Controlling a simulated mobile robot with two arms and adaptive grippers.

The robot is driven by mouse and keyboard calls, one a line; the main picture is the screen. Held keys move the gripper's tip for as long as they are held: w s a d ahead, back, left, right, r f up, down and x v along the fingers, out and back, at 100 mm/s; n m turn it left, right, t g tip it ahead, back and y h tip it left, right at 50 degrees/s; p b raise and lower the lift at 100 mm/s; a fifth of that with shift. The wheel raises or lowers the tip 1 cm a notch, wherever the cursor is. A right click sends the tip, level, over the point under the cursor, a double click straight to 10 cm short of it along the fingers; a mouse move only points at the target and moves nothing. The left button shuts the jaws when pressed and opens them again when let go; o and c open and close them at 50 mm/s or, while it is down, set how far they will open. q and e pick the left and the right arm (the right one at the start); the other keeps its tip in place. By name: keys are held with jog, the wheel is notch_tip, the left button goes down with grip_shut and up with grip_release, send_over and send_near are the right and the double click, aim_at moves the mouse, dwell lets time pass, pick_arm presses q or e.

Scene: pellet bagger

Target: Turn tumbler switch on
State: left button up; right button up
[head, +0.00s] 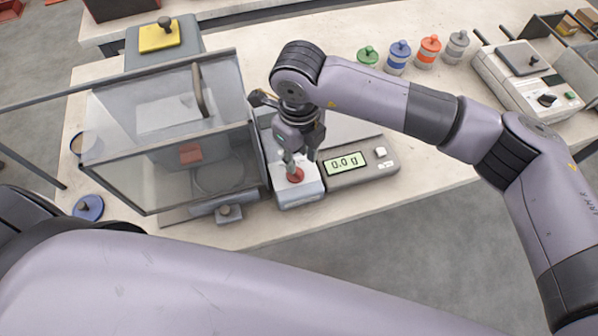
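My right gripper (299,158) points down over a small pale box with a red round knob or button (295,175) on top. Its fingertips are at or just above the red part; I cannot tell whether they touch it. The fingers are small and partly overlapped, so their opening is unclear. The box stands between a clear-walled enclosure (150,125) and a scale whose display (346,163) reads 0.0 g. No label shows which control is the tumbler switch. My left gripper is not in view; a large pale arm link of mine crosses the bottom.
Several lidded containers, such as the blue one (398,57) and orange one (428,50), stand at the back. A device with a dark knob (547,100) is at right. A blue lid (88,207) lies at left. The front right tabletop (440,175) is clear.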

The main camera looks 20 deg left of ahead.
aim_at(299, 173)
notch_tip(299, 173, down, 5)
jog(key=shift+w+f+b, duration=0.1)
jog(key=shift+w+b, duration=0.05)
jog(key=shift+b, duration=0.6)
jog(key=shift+f, duration=0.65)
grip_shut()
